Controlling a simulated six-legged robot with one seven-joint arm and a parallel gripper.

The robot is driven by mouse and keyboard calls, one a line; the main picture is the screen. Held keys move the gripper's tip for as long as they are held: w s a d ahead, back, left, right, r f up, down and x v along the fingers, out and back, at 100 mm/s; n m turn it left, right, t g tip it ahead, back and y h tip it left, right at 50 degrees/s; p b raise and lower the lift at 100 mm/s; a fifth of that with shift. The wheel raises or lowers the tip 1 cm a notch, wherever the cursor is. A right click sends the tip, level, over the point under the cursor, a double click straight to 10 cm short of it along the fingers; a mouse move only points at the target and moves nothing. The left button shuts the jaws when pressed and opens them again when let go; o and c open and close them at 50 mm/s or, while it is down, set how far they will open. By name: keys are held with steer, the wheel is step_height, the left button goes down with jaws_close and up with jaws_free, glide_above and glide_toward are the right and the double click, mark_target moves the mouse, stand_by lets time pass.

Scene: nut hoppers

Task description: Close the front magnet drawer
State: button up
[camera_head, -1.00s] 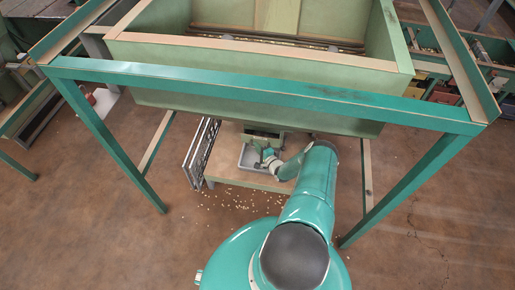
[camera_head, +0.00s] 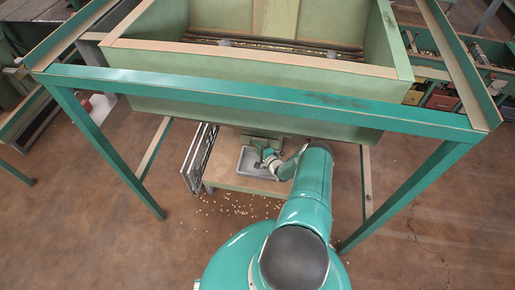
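The green hopper (camera_head: 250,112) stands above me on a teal frame. Below its front wall, a small green part (camera_head: 258,140) shows over a grey tray (camera_head: 246,167); it may be the front magnet drawer, but its outline is too small and partly hidden to be sure. I cannot tell how far it stands out. My gripper (camera_head: 268,157) is at the end of my teal arm, over the tray and close to the green part. I cannot tell whether it touches the part, and its fingers are too small to read.
The tray sits on a low table (camera_head: 228,182). A dark slatted panel (camera_head: 197,160) stands at the table's left. Teal frame legs (camera_head: 108,155) rise on both sides. Nuts (camera_head: 232,207) lie scattered on the brown floor. Bins (camera_head: 441,99) stand at the back right.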

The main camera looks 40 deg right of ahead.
steer(key=shift+s, duration=0.1)
steer(key=s+a+r, duration=0.1)
steer(key=s+r, duration=0.1)
steer(key=s, duration=1.1)
steer(key=shift+s+a, duration=0.2)
steer(key=shift+a, duration=0.1)
